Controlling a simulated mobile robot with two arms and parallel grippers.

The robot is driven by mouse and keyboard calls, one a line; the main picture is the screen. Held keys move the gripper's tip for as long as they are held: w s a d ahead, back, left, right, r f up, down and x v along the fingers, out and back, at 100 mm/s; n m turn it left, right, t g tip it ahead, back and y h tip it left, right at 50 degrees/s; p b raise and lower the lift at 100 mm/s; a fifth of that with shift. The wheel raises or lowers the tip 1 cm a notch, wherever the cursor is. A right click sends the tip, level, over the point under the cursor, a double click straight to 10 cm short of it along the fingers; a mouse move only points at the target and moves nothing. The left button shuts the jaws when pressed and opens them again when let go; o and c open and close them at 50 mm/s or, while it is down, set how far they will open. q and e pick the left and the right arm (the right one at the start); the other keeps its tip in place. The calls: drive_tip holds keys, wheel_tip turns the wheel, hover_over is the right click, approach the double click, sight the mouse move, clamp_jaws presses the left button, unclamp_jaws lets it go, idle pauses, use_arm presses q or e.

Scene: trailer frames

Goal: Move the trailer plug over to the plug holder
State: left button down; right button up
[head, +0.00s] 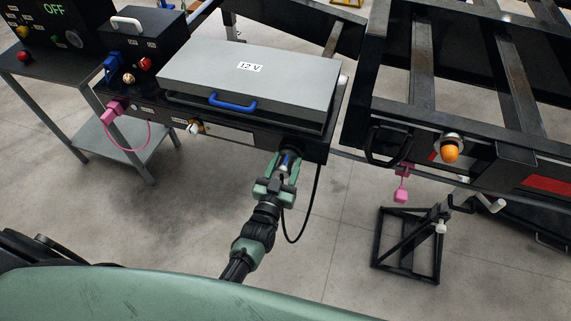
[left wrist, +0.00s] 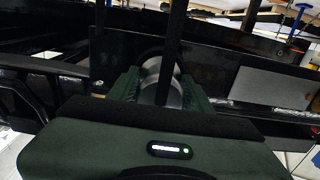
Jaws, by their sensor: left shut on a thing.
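My left gripper (head: 286,165) reaches up to the front right corner of the black box under the grey 12 V lid. It is shut on the trailer plug (left wrist: 162,82), a silver and dark cylinder that shows between the green fingers in the left wrist view. In the head view the plug is mostly hidden by the fingers, close to the box front; I cannot tell whether it is seated in a socket there. A black cable (head: 313,203) hangs in a loop beside the gripper. I cannot make out the plug holder for certain. My right gripper is not in view.
The grey 12 V lid (head: 245,80) has a blue handle (head: 232,103). A pink plug (head: 113,112) with a pink cord sits at the box's left. The trailer frame (head: 425,75) with an orange lamp (head: 449,153) and a black stand (head: 409,247) are right. Floor between is clear.

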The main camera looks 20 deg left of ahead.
use_arm(q)
drive_tip(key=shift+w, duration=0.2)
drive_tip(key=c, duration=0.6)
unclamp_jaws()
drive_tip(key=shift+o, duration=0.2)
drive_tip(key=shift+s, duration=0.1)
